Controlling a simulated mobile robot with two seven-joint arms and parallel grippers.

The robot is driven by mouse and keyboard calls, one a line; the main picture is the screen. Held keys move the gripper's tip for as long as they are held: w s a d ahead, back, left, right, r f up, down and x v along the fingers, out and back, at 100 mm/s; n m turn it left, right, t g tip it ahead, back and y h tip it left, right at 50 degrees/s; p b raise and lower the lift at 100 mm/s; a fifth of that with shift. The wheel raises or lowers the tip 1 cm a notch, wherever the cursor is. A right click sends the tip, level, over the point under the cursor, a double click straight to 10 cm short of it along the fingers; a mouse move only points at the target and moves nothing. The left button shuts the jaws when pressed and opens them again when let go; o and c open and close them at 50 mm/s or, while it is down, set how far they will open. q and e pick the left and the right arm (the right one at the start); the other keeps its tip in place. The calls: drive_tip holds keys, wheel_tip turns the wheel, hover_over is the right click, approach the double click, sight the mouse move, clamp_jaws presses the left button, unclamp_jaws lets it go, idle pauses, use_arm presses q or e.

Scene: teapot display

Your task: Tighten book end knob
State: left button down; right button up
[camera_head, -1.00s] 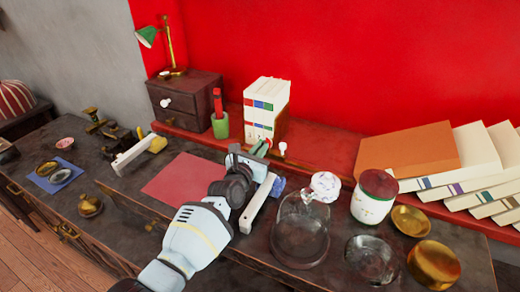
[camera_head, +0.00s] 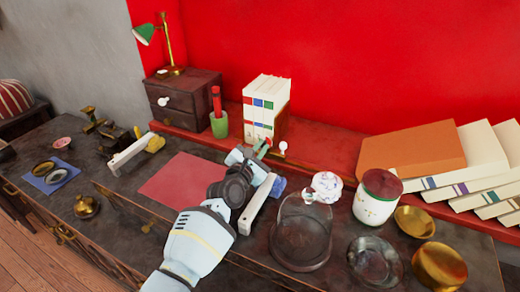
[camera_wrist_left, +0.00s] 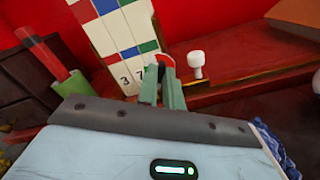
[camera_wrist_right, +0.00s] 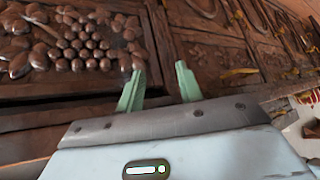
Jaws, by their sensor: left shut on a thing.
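White books (camera_head: 265,105) with red, blue and green spine labels stand upright on the red shelf; they fill the upper middle of the left wrist view (camera_wrist_left: 118,38). My left gripper (camera_head: 264,149) is at their lower right. In the left wrist view, its green fingers (camera_wrist_left: 160,78) are close together on a small piece, apparently the book end knob (camera_wrist_left: 166,61). Only a red and white rounded part of it shows past the tips. My right gripper (camera_wrist_right: 160,70) is open and empty, facing carved wooden drawer fronts.
A white knob-like piece (camera_head: 283,147) stands just right of my left gripper. A green cup (camera_head: 219,124) and small drawer cabinet (camera_head: 185,98) are to the left. A glass dome (camera_head: 301,235) and lidded jar (camera_head: 378,196) are on the right. The red mat (camera_head: 183,180) is bare.

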drive_tip(key=shift+s, duration=0.1)
use_arm(q)
drive_tip(key=c, duration=1.5)
unclamp_jaws()
drive_tip(key=shift+c, duration=0.2)
use_arm(e)
drive_tip(key=shift+s+f, duration=0.1)
drive_tip(key=shift+s, duration=0.15)
